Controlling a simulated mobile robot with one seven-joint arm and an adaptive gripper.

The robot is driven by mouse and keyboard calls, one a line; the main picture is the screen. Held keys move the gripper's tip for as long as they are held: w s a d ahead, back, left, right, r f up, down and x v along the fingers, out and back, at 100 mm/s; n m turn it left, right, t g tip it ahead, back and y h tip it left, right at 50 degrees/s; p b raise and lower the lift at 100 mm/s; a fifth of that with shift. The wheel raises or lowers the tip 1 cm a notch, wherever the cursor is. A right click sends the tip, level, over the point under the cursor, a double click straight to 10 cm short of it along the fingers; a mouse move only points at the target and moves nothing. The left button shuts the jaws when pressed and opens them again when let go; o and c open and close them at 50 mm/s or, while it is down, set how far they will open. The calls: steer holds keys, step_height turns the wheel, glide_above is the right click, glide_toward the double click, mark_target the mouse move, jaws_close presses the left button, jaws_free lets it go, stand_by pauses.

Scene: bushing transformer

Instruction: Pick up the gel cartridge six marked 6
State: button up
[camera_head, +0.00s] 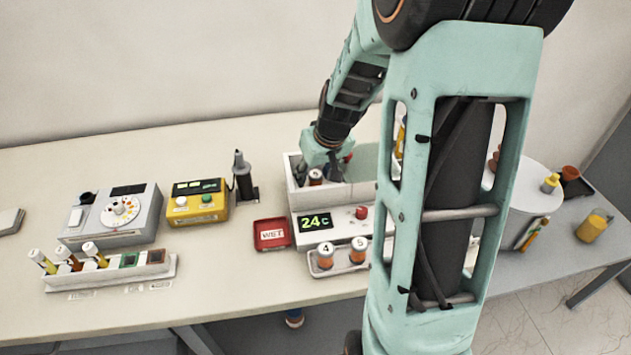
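My gripper (322,166) reaches down into a white open-topped box (296,190) that has a green 24C display on its front. A cartridge with an orange-brown and white top (316,177) stands in the box, right by my gripper; its mark is not readable. The fingertips are too small and partly hidden to judge. Cartridges marked 4 (326,254) and 5 (358,250) stand upright in a low tray (319,272) in front of the box. No mark 6 is readable; my arm hides the tray's right part.
A red WET pad (271,234), a yellow meter (197,202), a grey dial device (113,214) and a vial rack (108,271) stand to the left. A dark upright tool (243,176) is behind the pad. A round white stand (528,200) is at right.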

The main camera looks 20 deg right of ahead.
jaws_close()
steer(key=shift+r, duration=0.15)
